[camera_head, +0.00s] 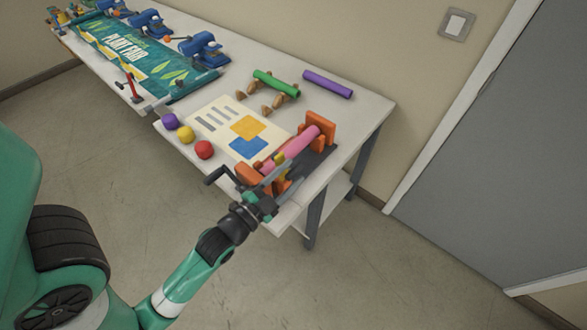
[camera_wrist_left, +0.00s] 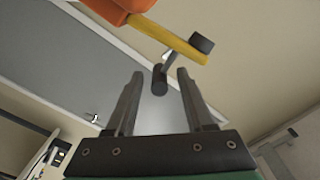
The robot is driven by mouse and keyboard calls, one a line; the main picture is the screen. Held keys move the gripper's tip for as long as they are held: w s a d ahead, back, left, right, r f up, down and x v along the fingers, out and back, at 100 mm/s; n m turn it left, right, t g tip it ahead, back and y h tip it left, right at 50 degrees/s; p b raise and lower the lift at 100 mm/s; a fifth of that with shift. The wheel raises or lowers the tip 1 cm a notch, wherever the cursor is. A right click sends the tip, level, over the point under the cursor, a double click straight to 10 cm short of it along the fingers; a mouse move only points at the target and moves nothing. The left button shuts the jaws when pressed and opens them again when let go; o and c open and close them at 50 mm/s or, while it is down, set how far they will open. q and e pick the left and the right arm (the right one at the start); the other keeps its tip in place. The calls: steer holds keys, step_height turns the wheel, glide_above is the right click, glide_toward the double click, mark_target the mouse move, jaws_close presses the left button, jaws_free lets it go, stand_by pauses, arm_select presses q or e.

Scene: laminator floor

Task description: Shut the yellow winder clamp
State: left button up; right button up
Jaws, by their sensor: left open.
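The yellow winder clamp (camera_head: 281,159) is on the winder at the near right end of the table, partly hidden by my left gripper. In the left wrist view the yellow clamp bar (camera_wrist_left: 168,36) extends from an orange bracket (camera_wrist_left: 100,10), with a dark block at its end. A dark handle (camera_wrist_left: 160,80) hangs beside the bar and appears between the fingertips. My left gripper (camera_head: 282,180) is open at the winder; its two fingers (camera_wrist_left: 160,85) stand apart on either side of the handle. I cannot tell whether they touch it. My right gripper is not in view.
A pink roll (camera_head: 292,147) lies between the winder's orange brackets (camera_head: 320,126). A dark crank (camera_head: 215,175) sticks out at the front. A printed sheet (camera_head: 215,118), coloured balls (camera_head: 187,135), green roll (camera_head: 275,83) and purple roll (camera_head: 328,84) lie on the white table (camera_head: 365,108).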

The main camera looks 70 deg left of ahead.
arm_select(q)
steer(key=shift+x, duration=0.8)
jaws_close()
steer(key=shift+f, duration=0.1)
steer(key=shift+f, duration=0.1)
stand_by(0.7)
